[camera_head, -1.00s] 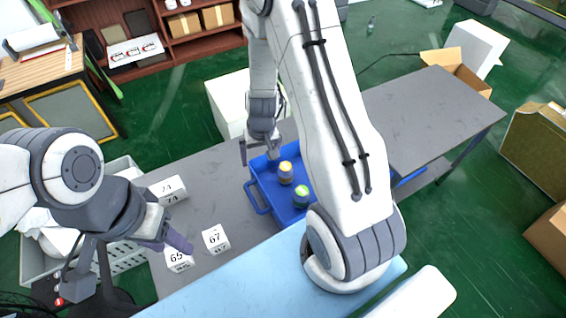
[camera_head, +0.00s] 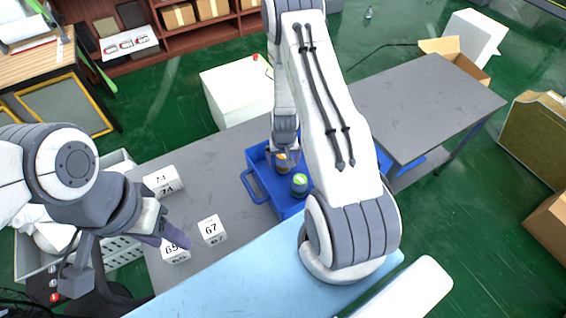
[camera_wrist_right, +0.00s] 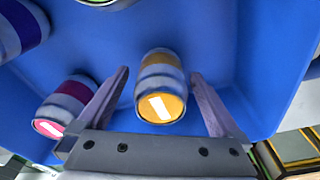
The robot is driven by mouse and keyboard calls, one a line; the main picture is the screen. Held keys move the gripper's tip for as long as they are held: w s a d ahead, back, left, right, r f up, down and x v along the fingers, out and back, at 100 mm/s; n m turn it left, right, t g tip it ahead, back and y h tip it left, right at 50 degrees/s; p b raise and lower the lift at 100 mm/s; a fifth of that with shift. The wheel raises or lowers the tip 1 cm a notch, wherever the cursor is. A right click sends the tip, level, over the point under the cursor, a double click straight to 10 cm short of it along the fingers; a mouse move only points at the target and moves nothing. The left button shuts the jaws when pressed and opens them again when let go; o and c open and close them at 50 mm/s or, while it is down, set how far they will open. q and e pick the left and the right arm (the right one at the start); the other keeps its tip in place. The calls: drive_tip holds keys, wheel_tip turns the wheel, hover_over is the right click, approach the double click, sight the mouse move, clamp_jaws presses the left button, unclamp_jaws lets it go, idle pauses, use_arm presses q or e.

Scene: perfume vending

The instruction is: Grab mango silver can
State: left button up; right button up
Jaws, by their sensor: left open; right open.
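The mango silver can (camera_wrist_right: 160,88), silver with an orange-yellow band and top, stands in the blue tray (camera_wrist_right: 245,60). In the head view the can (camera_head: 282,166) is partly hidden by my right gripper (camera_head: 284,158). In the right wrist view my right gripper (camera_wrist_right: 160,95) is open, with one finger on each side of the can. I cannot tell whether either finger touches it. My left gripper (camera_head: 168,238) is open and empty, at the left near the white numbered boxes.
A green-topped can (camera_head: 299,184) stands in the tray. White boxes numbered 74 (camera_head: 163,182), 67 (camera_head: 212,229) and 65 (camera_head: 175,250) sit on the grey table (camera_head: 225,175).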

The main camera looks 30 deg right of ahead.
drive_tip(key=shift+w+f, duration=0.1)
drive_tip(key=shift+f, duration=0.6)
clamp_jaws()
